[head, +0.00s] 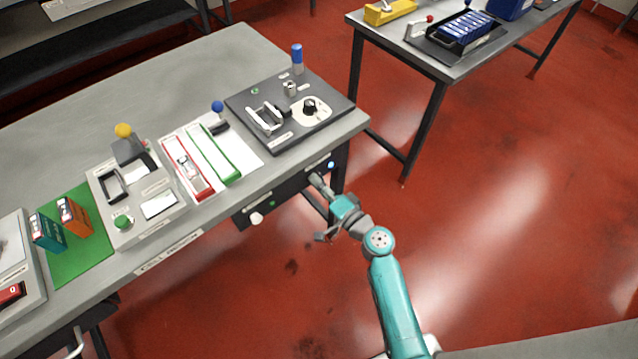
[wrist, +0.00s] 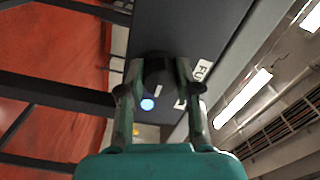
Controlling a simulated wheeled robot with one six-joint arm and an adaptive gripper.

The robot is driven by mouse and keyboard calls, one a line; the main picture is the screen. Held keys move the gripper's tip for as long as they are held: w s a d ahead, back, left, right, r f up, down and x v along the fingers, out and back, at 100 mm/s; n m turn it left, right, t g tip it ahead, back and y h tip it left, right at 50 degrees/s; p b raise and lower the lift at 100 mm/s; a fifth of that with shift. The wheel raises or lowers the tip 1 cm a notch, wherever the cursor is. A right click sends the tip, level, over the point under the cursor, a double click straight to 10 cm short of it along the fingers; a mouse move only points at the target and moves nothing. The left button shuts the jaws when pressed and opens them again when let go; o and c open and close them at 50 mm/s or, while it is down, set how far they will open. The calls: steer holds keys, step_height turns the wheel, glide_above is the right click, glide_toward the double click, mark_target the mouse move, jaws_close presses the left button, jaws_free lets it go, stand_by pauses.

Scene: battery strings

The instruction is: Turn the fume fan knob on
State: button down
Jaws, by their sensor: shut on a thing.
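The fume fan knob (wrist: 158,78) is a dark round knob with a pale pointer line, on a dark panel (wrist: 190,30) with a label beginning "FU" in the wrist view. My gripper (wrist: 155,75) has one finger on each side of the knob and is shut on it. A lit blue lamp (wrist: 147,104) shows beside the knob. In the head view my gripper (head: 316,180) reaches the right end of the dark panel (head: 285,192) under the bench's front edge. The knob itself is hidden there by my gripper, while the blue lamp (head: 331,165) is visible.
A white knob (head: 257,218) and a green lamp (head: 272,204) are on the panel's left part. The grey bench (head: 215,62) above carries several devices, including a black console (head: 325,112). Dark bench legs stand behind the panel. The red floor (head: 470,230) to the right is clear.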

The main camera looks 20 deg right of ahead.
stand_by(0.3)
steer(key=c, duration=0.8)
jaws_free()
steer(key=shift+a, duration=0.1)
steer(key=shift+s, duration=0.1)
steer(key=shift+v, duration=5.95)
